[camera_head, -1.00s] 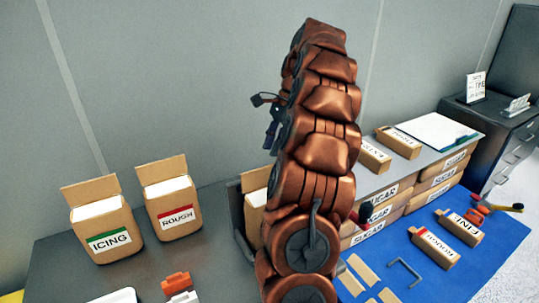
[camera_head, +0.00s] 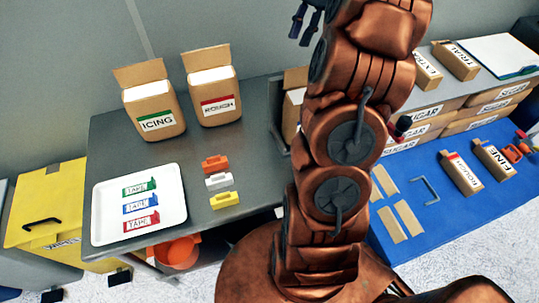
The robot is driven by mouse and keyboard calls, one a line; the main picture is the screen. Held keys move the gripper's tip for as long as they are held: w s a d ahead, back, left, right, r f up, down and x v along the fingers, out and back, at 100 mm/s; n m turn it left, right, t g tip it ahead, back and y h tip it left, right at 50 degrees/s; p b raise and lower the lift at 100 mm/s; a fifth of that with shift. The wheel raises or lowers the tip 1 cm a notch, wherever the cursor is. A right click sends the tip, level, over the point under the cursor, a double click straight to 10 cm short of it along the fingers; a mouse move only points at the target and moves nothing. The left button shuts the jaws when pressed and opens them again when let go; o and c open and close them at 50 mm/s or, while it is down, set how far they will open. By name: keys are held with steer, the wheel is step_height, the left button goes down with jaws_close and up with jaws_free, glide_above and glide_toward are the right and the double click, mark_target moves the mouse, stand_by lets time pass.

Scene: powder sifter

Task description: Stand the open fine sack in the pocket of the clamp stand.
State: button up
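A brown packet labelled FINE (camera_head: 493,160) lies on the blue mat at the right. I cannot tell whether its end is open. A dark grey upright frame (camera_head: 275,128), perhaps the clamp stand, is partly hidden behind my arm. A brown carton or sack (camera_head: 294,78) shows there, its label hidden; I cannot tell whether it is inside the frame or behind it. My gripper (camera_head: 305,24) is at the top edge, partly cut off, above the counter and far from the FINE packet. Its two dark fingertips are apart, with nothing visible between them.
Open ICING (camera_head: 154,112) and ROUGH (camera_head: 214,97) sacks stand on the grey counter. A white tray (camera_head: 172,222) holds coloured tags; orange, white and yellow clips (camera_head: 219,182) lie beside it. A ROUGH packet (camera_head: 460,172) lies beside FINE. Sugar sacks (camera_head: 411,130) line the mat's back.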

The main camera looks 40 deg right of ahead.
steer(key=s+a+f+n+g+h, duration=0.1)
steer(key=s+a+n, duration=0.35)
steer(key=a, duration=0.65)
steer(key=s+a+n+g+h, duration=0.1)
steer(key=s+a+n, duration=0.3)
steer(key=a, duration=0.7)
steer(key=s+a+f+n+h, duration=0.1)
steer(key=s+a+f+n, duration=0.2)
steer(key=s, duration=0.5)
steer(key=s+a+f+n+h, duration=0.1)
steer(key=s+a+f+n, duration=0.3)
steer(key=s+n, duration=0.3)
steer(key=shift+s+f, duration=0.35)
steer(key=shift+f, duration=0.4)
